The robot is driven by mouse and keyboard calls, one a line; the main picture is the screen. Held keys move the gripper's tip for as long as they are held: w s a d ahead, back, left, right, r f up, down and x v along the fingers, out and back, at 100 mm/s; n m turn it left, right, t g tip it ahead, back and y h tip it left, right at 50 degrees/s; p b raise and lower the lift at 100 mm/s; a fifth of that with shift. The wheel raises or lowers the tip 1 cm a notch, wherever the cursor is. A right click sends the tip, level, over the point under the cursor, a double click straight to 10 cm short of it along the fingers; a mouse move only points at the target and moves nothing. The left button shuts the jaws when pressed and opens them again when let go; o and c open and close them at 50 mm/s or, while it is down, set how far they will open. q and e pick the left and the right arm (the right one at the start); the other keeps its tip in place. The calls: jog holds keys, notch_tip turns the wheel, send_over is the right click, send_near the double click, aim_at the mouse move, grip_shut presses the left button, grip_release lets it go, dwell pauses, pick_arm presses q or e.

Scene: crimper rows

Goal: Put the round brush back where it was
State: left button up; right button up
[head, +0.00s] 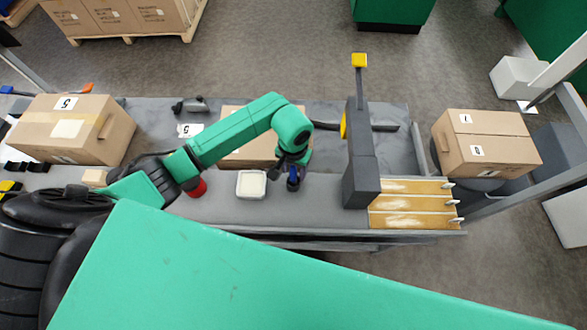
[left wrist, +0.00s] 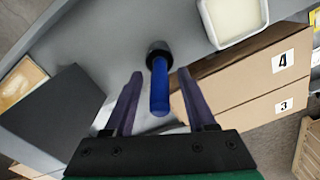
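The round brush shows in the left wrist view with its blue handle (left wrist: 160,88) pointing toward the camera and its dark round end at the far side, near the grey bench top. In the head view, only a small blue part of it (head: 293,180) shows under my left gripper (head: 292,170). In the left wrist view, the two purple fingers of my left gripper (left wrist: 160,82) are spread on either side of the handle, with a gap on each side. I cannot tell whether the brush is exactly upright. My right gripper is not in view.
A white square dish (head: 251,196) stands left of the brush. A dark press (head: 359,175) with a yellow-knobbed lever and a wooden row rack (head: 410,204) stand to the right. Cardboard boxes stand at the bench's left (head: 72,135), behind the arm (head: 240,155) and at the far right (head: 487,143).

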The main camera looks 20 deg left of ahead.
pick_arm(q)
jog(key=shift+r+p, duration=0.25)
jog(key=shift+p, duration=0.05)
notch_tip(320, 180, up, 11)
jog(key=b, duration=0.4)
jog(key=shift+f+b, duration=0.1)
jog(key=shift+b, duration=0.2)
jog(key=shift+r, duration=0.5)
